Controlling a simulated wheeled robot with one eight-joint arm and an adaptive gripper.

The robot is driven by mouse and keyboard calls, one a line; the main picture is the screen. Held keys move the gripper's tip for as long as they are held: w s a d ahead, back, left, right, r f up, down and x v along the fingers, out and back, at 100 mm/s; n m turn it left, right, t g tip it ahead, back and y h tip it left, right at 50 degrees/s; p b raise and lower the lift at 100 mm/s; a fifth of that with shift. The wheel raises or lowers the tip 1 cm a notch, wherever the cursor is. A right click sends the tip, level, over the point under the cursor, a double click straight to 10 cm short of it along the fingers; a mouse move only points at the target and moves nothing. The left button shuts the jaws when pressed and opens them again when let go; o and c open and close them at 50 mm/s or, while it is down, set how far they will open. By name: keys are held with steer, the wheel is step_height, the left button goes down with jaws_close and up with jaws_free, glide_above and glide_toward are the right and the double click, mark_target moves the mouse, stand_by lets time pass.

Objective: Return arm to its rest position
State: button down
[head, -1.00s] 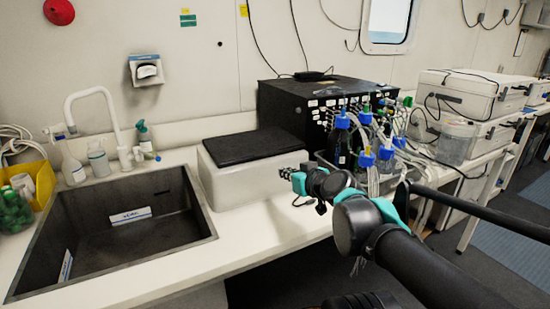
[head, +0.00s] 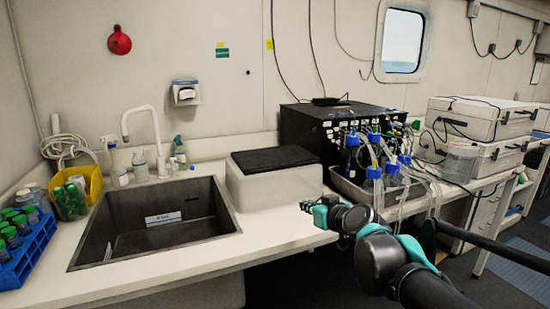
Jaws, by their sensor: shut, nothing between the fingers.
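My arm reaches in from the lower right in the head view, black with teal joints. My gripper (head: 306,206) is at its far end, small in the picture, pointing left. It is shut and empty. It appears in front of the white box with a black lid (head: 276,182), over or near the counter's front edge. I cannot tell the exact gap between them.
A sink (head: 150,250) is set in the white counter at left. Blue-capped bottles with tubing (head: 373,185) stand in a tray behind my arm, before a black instrument (head: 310,130). A blue rack of green-capped tubes (head: 38,252) is at far left. Dark floor lies in front.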

steer(key=s+d+f+m+g+h, duration=0.1)
steer(key=s+d+f+g+h, duration=0.1)
steer(key=f, duration=0.5)
steer(key=s+d+f+m+g+h, duration=0.1)
steer(key=s+d+f+g, duration=0.3)
steer(key=f, duration=0.4)
steer(key=s+d+f+m+g+h, duration=0.2)
steer(key=s+d+f+g, duration=0.1)
steer(key=f, duration=0.4)
steer(key=shift+s+d+f+m+h, duration=0.2)
steer(key=shift+s+d+m+h, duration=0.1)
steer(key=shift+s+d, duration=0.2)
